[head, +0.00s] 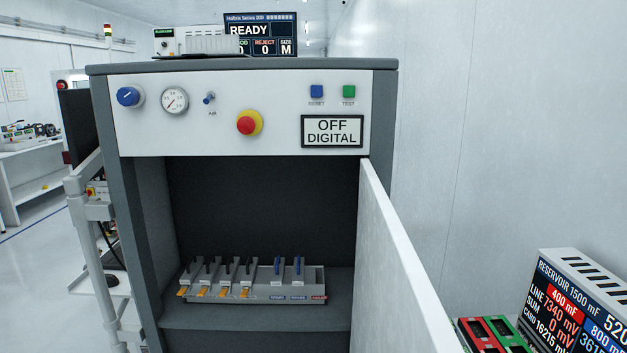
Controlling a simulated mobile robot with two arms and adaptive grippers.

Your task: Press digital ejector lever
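A grey block (260,292) sits on the shelf inside the open cabinet bay. It carries a row of upright black pieces (213,266) on the left, with several orange tabs (223,293) at their front feet. Small blue labels and a red label (319,298) are on the front edge, too small to read. I cannot tell which piece is the digital ejector lever. A panel display (332,131) reads "OFF DIGITAL". Neither gripper is in view.
The bay front is open, with a white door panel (396,265) swung out on its right. The panel above has a blue knob (129,96), gauge, toggle, red stop button (246,125), and blue and green buttons. A reservoir box (578,300) stands lower right.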

